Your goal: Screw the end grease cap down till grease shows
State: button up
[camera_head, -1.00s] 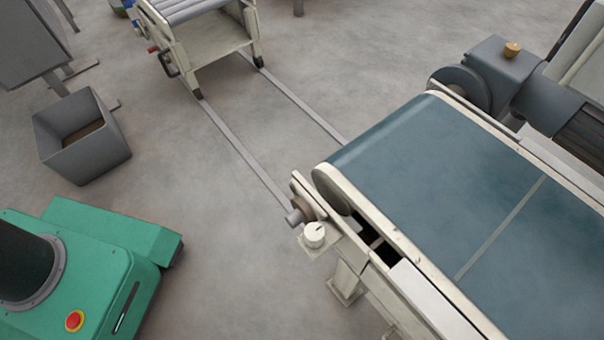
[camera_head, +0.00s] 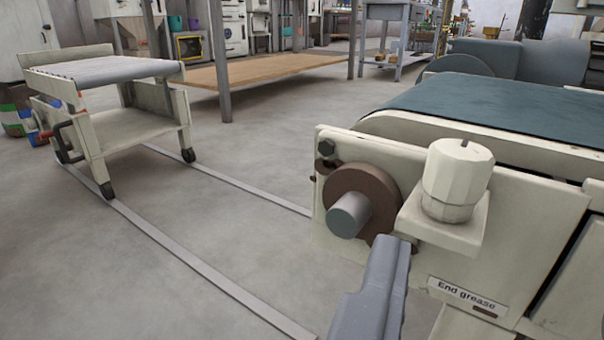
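The end grease cap (camera_head: 455,182) is a cream faceted knob with a small dark mark on its top. It stands upright on a small bracket (camera_head: 440,232) at the end of the conveyor. A label reading "End grease" (camera_head: 466,295) is below the bracket. No grease shows around the cap from this side. A grey part of my gripper (camera_head: 378,285) reaches up from the bottom edge, its tip just below and left of the bracket. It looks apart from the cap, and I cannot see whether its fingers are apart.
A brown collar with a grey shaft end (camera_head: 350,214) sticks out left of the cap. The teal conveyor belt (camera_head: 490,115) lies behind. A roller cart (camera_head: 130,130) stands on floor rails (camera_head: 200,265) at the left. The floor between is clear.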

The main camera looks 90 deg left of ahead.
aim_at(454, 147)
jog(key=b+x, duration=0.1)
jog(key=x, duration=0.3)
jog(key=b+x, duration=0.2)
jog(key=x, duration=0.3)
jog(key=b+x, duration=0.1)
jog(key=x, duration=0.3)
jog(key=shift+s+a, duration=0.25)
jog(key=shift+a, duration=0.25)
jog(key=shift+f, duration=0.1)
jog(key=c, duration=1)
jog(key=shift+d, duration=0.35)
jog(key=shift+a, duration=0.35)
